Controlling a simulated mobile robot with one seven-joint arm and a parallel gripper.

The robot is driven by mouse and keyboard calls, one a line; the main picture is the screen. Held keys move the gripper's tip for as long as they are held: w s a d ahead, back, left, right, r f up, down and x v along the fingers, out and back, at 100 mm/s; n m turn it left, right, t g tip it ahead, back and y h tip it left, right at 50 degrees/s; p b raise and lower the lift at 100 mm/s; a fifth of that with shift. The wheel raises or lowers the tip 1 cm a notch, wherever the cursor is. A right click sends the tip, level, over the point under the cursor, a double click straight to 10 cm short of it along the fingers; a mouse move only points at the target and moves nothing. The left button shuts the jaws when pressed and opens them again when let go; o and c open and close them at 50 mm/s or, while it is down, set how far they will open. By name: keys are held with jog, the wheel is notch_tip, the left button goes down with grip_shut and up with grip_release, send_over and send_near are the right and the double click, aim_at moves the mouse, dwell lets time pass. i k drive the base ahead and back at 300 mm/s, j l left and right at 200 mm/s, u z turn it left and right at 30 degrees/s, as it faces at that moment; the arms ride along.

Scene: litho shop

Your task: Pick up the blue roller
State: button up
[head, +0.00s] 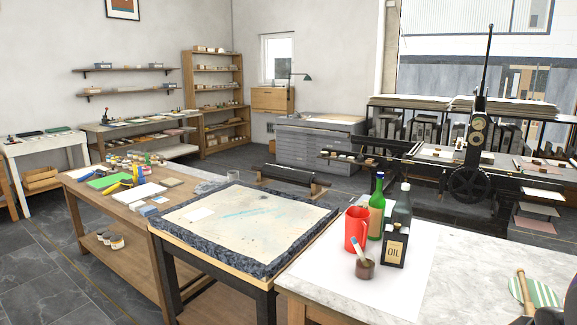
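No object clearly shows as a blue roller at this size. On the wooden table (140,205) at the left, small yellow and blue tools (113,188) lie beside a green sheet (101,181); I cannot tell whether one is the blue roller. A large dark roller (290,174) rests on a low wooden stand on the floor behind.
A stone slab (235,222) on a stand is in the middle. The marble-topped table (455,262) at the right holds a red jug (356,230), a green bottle (377,207) and an oil bottle (394,248). A press (467,183) stands behind. Dark floor (45,235) is open at left.

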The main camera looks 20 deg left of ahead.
aim_at(88, 176)
jog(key=u, duration=1.85)
